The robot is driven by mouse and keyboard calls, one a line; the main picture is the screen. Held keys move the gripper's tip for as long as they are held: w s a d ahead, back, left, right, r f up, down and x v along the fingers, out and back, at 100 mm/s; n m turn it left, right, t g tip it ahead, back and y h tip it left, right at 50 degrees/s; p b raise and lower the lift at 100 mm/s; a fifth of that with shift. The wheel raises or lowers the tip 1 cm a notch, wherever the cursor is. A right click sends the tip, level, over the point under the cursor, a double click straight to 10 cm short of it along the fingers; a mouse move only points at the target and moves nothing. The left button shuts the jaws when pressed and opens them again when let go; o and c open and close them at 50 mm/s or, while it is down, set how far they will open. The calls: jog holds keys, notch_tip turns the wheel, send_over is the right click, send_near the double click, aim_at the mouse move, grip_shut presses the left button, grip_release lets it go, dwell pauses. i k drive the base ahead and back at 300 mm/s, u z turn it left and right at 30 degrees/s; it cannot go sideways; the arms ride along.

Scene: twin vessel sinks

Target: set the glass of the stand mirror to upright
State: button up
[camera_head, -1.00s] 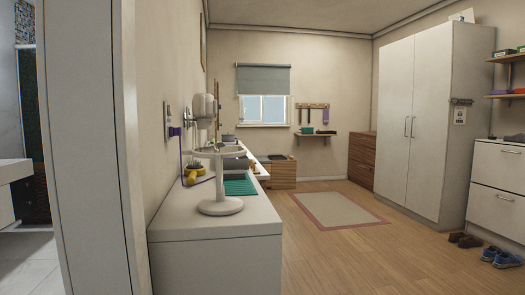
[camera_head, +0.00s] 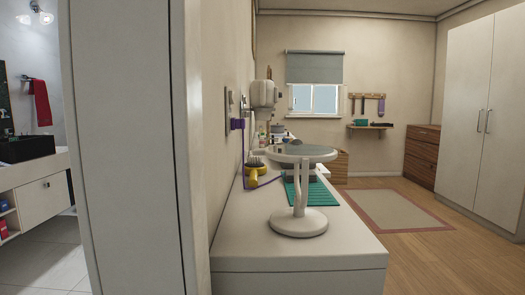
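A white stand mirror stands on the near end of a white counter. Its round base (camera_head: 299,222) rests on the counter top, and a forked post holds the head. The mirror glass (camera_head: 300,150) is tipped almost flat, close to level, with its grey face seen at a shallow angle from above. My gripper is not in view, and nothing touches the mirror.
The white counter (camera_head: 290,263) has a teal ribbed mat (camera_head: 325,197), a yellow item (camera_head: 254,174) and a purple cord behind the mirror. A wall edge (camera_head: 135,150) stands close on the left, with a bathroom beyond it. Open wood floor (camera_head: 420,250) lies right of the counter.

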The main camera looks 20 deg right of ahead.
aim_at(294, 153)
jog(key=k, duration=0.5)
jog(key=u, duration=1.85)
jog(key=k, duration=0.8)
jog(key=z, duration=1.7)
jog(key=i, duration=0.5)
